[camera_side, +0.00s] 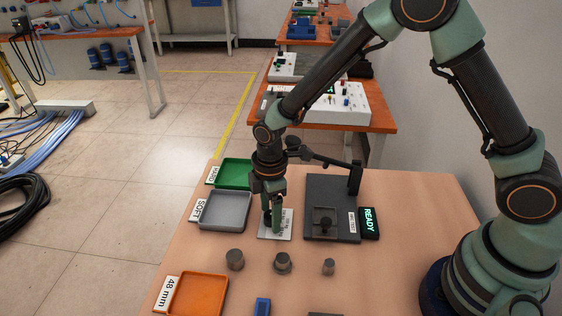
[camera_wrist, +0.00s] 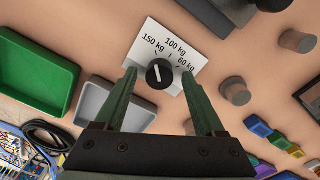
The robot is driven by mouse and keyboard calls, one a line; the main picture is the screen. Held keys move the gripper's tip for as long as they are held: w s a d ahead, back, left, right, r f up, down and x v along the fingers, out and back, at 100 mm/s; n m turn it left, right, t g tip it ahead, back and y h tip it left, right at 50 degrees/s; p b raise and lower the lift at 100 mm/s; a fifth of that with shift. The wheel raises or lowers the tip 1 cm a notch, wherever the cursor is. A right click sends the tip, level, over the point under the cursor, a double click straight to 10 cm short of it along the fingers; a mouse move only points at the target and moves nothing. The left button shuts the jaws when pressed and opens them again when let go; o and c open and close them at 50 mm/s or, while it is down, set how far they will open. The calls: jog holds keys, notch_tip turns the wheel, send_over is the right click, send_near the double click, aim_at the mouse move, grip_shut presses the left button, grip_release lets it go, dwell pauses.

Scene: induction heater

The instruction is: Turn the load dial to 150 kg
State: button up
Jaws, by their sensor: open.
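The load dial (camera_wrist: 159,73) is a round black knob on a white plate (camera_wrist: 190,45) marked 150 kg, 100 kg and 60 kg. The white line on the knob points up and slightly left in the wrist view, roughly toward the 150 kg tick. My gripper (camera_wrist: 160,78) is open, with one green finger on each side of the knob. Gaps show between both fingers and the knob. In the side view my gripper (camera_side: 272,222) points down over the plate (camera_side: 286,230) and mostly hides the knob.
Grey (camera_side: 226,211) and green (camera_side: 234,172) trays lie to the left. Several grey cylinders (camera_side: 283,262) and an orange tray (camera_side: 198,297) are nearer the front.

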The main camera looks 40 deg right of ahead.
notch_tip(320, 180, up, 12)
jog(key=shift+s, duration=0.15)
dwell(0.3)
